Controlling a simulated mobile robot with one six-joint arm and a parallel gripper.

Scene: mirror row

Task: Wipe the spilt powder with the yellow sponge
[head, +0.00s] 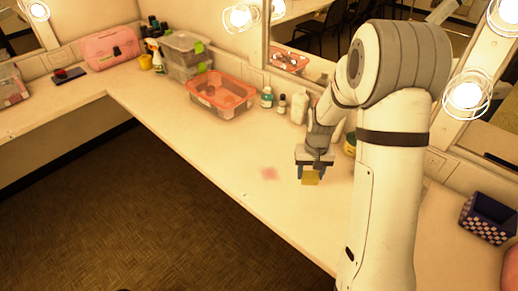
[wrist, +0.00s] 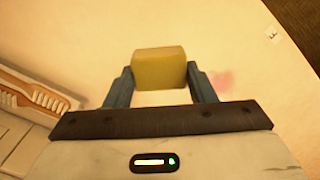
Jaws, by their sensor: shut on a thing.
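My gripper (head: 311,172) is shut on the yellow sponge (head: 310,178), held over the counter near the mirror wall. In the wrist view the sponge (wrist: 159,68) sits between the two blue fingers of the gripper (wrist: 161,82). The spilt powder (head: 269,173) is a small pink patch on the counter, just left of the sponge in the head view. In the wrist view the powder (wrist: 222,82) shows to the right of the sponge, partly hidden by the right finger. I cannot tell whether the sponge touches the counter.
The pale counter (head: 215,152) is clear around the powder, with its front edge below. A pink-rimmed bin (head: 221,94), a teal bottle (head: 267,97) and a white bottle (head: 299,108) stand along the wall. A patterned box (head: 487,218) is at right. Brushes (wrist: 32,94) show in the wrist view.

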